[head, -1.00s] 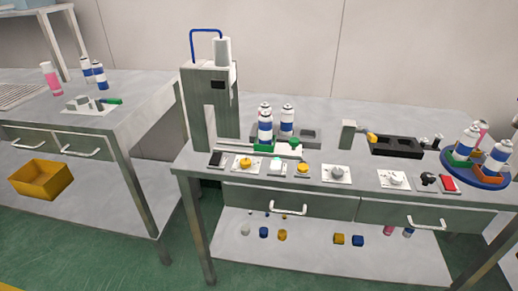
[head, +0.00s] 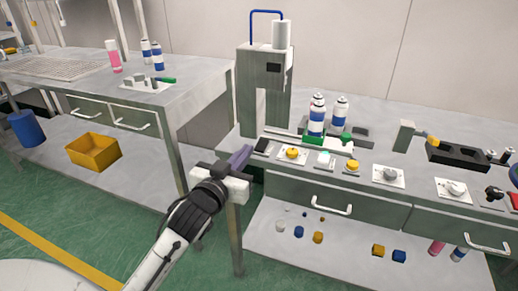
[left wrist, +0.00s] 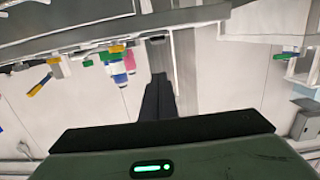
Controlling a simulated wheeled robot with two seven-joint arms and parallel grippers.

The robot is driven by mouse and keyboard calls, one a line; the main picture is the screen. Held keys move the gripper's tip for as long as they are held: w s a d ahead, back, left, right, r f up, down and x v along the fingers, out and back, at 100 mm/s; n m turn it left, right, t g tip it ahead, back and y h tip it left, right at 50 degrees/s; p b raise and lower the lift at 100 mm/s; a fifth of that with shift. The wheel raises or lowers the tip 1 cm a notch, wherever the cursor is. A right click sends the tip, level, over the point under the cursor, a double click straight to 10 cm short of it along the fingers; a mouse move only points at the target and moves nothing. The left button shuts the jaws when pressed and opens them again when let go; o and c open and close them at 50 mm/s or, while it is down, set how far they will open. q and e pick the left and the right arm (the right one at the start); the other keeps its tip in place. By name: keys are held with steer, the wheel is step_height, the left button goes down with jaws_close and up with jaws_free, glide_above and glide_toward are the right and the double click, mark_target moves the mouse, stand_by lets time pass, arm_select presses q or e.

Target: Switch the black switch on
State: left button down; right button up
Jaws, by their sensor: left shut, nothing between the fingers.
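The black switch (head: 262,146) is a small dark rocker on a plate at the left end of the row of controls along the table's front edge. My left gripper (head: 240,156) is just left of the black switch in the head view, near the table's front left corner. Its fingers are shut with nothing between them, and a gap shows between their tips and the switch. In the left wrist view the dark shut fingers (left wrist: 158,95) point up the picture, and I cannot make out the switch there. My right gripper is not in view.
A yellow button (head: 292,153) sits right of the switch, with knobs farther right. The crimping machine (head: 262,100) rises behind. White and blue cans (head: 316,118) stand beside it. A yellow bin (head: 93,151) is on the left table's lower shelf.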

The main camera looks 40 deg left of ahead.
arm_select(q)
steer(key=shift+a+r, duration=0.25)
steer(key=shift+r, duration=0.2)
steer(key=shift+w, duration=0.1)
glide_above(259, 149)
steer(key=s, duration=0.1)
steer(key=shift+s+d+f, duration=0.15)
steer(key=shift+s+f, duration=0.05)
steer(key=shift+f, duration=0.05)
steer(key=shift+w+f+b, duration=0.3)
steer(key=shift+f, duration=0.35)
steer(key=shift+w+f+b, duration=0.25)
steer(key=shift+f+b, duration=0.05)
steer(key=shift+f, duration=0.3)
steer(key=shift+w+f, duration=0.15)
steer(key=shift+f, duration=0.6)
